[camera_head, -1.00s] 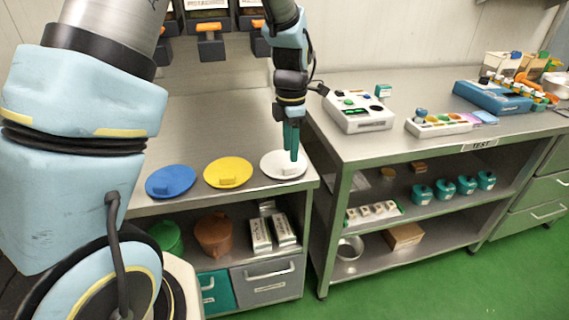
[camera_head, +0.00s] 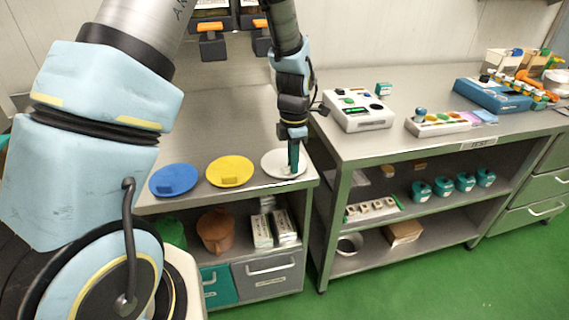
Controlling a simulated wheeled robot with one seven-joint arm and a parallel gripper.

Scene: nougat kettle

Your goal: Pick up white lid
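The white lid (camera_head: 272,160) is a round disc lying flat on the steel counter at the left, near its front right corner. My gripper (camera_head: 293,170) points straight down over the right part of the lid, with its teal fingers at the place of the lid's raised handle. The fingers hide the handle. At this size I cannot tell whether they are closed on it or only around it. The lid appears to rest on the counter.
A yellow lid (camera_head: 230,166) and a blue lid (camera_head: 168,184) lie in a row to the left. Orange-handled dispensers (camera_head: 211,40) hang at the back. A white button box (camera_head: 345,108) stands on the right counter. The counter behind the lids is clear.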

